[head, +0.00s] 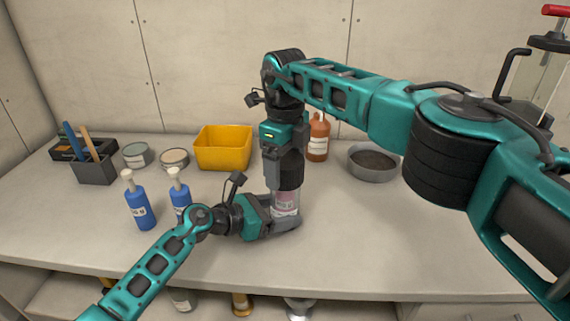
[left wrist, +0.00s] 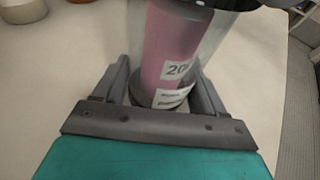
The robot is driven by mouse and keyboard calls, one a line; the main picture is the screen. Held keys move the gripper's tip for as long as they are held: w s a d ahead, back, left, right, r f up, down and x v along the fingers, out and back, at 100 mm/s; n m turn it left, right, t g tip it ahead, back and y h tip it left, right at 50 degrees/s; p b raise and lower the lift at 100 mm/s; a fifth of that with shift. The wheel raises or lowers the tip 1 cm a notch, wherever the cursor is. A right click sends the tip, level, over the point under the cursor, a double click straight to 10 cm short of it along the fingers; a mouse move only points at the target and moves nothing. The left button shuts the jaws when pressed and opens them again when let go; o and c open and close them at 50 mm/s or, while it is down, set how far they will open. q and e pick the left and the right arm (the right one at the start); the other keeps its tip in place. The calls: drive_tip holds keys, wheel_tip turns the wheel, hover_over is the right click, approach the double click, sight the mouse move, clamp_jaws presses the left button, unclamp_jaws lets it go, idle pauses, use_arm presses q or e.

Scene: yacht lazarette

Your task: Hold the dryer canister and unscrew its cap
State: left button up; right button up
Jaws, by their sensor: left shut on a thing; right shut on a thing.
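The dryer canister (head: 286,203) is a clear cylinder with pink contents and a white label. It stands upright on the bench. My left gripper (head: 285,222) is shut around its lower part from the left; the left wrist view shows the canister (left wrist: 172,45) between the two fingers of the left gripper (left wrist: 165,90). My right gripper (head: 287,178) points straight down from above and is shut at the canister's top.
A yellow bin (head: 222,150), an orange bottle (head: 318,138) and a grey round bowl (head: 373,163) stand behind. Two blue pump bottles (head: 140,206) (head: 180,197), two tins and a dark tool holder (head: 95,170) are at left. The bench (head: 390,240) is clear at right.

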sight(285, 158)
drive_tip(key=shift+r, duration=0.2)
drive_tip(key=shift+r, duration=0.75)
drive_tip(key=shift+r, duration=0.25)
drive_tip(key=shift+r, duration=1.9)
use_arm(q)
drive_tip(key=o, duration=1.6)
drive_tip(key=shift+a, duration=0.1)
